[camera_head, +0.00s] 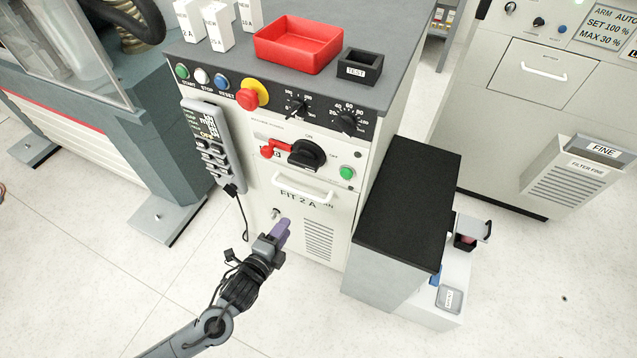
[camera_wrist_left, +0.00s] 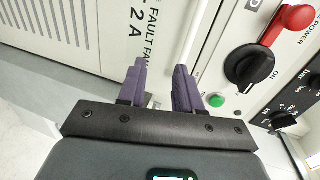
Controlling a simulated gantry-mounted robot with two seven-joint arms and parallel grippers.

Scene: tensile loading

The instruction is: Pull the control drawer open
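The control drawer's white bar handle (camera_head: 302,190) is on the front of the light grey control cabinet, below the black rotary switch and above the "FIT 2 A" lettering. The drawer front looks flush with the cabinet. My left gripper (camera_head: 283,228) has purple fingers and is below and slightly left of the handle in the head view. In the left wrist view, the fingers of this gripper (camera_wrist_left: 158,80) are apart with nothing held between them. The handle (camera_wrist_left: 205,40) runs up from behind the right finger; contact cannot be told. My right gripper is not in view.
A black rotary switch (camera_head: 306,153) with a red lever and a green button (camera_head: 347,172) are above the handle. A grey pendant (camera_head: 208,142) with a cable hangs at the cabinet's left. A black-topped box (camera_head: 408,195) stands at the right. The floor in front is clear.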

